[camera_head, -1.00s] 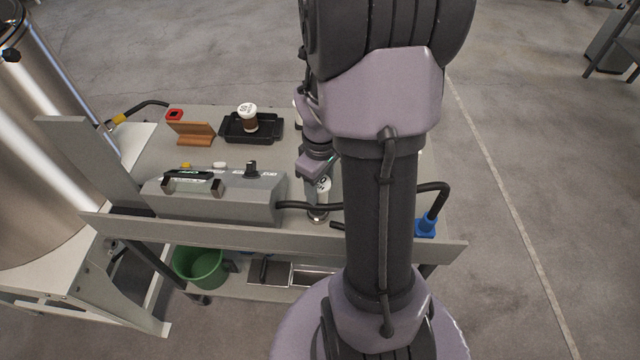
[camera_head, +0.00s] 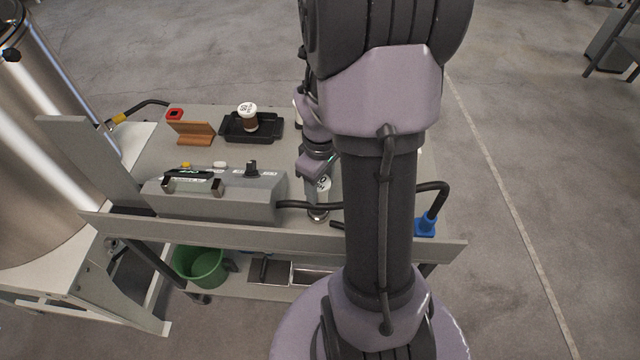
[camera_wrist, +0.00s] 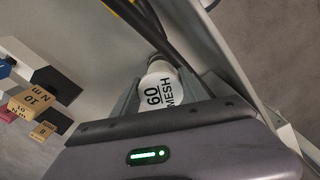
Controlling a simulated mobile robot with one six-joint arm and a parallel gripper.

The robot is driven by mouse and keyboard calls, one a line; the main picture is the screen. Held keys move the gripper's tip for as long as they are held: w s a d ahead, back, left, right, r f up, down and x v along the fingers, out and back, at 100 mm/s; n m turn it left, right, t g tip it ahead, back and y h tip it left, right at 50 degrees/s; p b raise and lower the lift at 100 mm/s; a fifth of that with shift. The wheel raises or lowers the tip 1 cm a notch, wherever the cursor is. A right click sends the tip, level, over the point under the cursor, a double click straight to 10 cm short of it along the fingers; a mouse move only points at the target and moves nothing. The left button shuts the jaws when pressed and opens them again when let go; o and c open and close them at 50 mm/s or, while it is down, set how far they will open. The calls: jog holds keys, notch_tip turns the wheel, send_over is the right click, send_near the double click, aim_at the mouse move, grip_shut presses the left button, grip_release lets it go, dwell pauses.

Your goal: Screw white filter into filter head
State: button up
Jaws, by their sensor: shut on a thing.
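A white filter marked "60 MESH" (camera_wrist: 160,92) is between the fingers of my gripper (camera_wrist: 157,98) in the wrist view. My gripper is shut on it. In the head view the filter's white end (camera_head: 323,184) shows just below my gripper (camera_head: 316,176). The metal filter head (camera_head: 318,215) is right below the filter, near the cart's front edge, by the dark hose. The filter is in line with the head, but I cannot tell how far it is engaged. My arm hides part of this area.
A grey control box (camera_head: 222,204) stands left of the filter head, with a black hose (camera_head: 305,205) running from it. A black tray (camera_head: 270,128) holds a white-capped brown filter (camera_head: 248,119). A wooden holder (camera_head: 194,134) is beside it. A raised board (camera_head: 270,240) edges the cart's front.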

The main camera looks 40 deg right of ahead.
jog(key=shift+f, duration=0.15)
jog(key=shift+f+b, duration=1)
jog(key=shift+f, duration=0.15)
jog(key=o, duration=1.5)
jog(key=shift+o, duration=0.2)
jog(key=shift+r, duration=0.1)
